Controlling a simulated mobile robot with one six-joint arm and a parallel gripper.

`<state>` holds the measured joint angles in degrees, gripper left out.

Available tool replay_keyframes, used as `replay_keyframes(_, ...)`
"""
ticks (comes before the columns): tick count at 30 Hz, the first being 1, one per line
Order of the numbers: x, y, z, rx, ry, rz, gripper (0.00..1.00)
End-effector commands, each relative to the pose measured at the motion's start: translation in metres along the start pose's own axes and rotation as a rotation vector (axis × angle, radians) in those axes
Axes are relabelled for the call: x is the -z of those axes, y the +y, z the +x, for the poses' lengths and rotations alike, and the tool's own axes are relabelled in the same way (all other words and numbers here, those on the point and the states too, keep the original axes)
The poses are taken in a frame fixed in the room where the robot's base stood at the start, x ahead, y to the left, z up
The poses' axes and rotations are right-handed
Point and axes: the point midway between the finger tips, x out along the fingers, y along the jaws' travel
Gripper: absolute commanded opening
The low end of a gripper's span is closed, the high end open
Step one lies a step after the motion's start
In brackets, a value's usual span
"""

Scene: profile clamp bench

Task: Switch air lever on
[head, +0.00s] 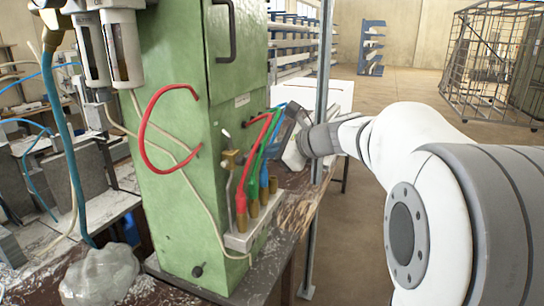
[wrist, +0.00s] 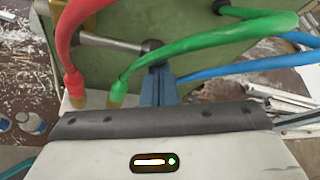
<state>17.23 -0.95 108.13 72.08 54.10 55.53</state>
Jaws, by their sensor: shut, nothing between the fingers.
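A brass air valve (head: 231,160) sits on the right face of the green machine cabinet (head: 185,130), with a small pale-tipped lever (head: 225,134) sticking up beside it. In the wrist view a short metal rod (wrist: 112,42) with a dark end lies just beyond the fingertips; I cannot tell if it is this lever. My gripper (wrist: 158,78) is shut and empty, among the hoses. In the head view my gripper (head: 287,130) is right of the valve, with its fingertips partly hidden behind the hoses. Contact with the rod cannot be told.
Red (head: 240,180), green (head: 258,160) and blue (head: 266,145) hoses arch close to my gripper, down to brass fittings on a pale block (head: 240,240). A grey post (head: 322,90) stands close behind my wrist. A cluttered bench (head: 290,215) lies below.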

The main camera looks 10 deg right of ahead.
Motion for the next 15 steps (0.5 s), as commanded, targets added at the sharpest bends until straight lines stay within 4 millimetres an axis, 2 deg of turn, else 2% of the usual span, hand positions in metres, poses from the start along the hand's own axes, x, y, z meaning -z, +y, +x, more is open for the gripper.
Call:
replay_keyframes(8, -0.0025, -0.0015, -0.0011, 0.026, -0.002, -0.049, 0.00)
replay_keyframes(15, -0.0083, -0.0043, -0.0043, 0.084, -0.003, -0.158, 0.00)
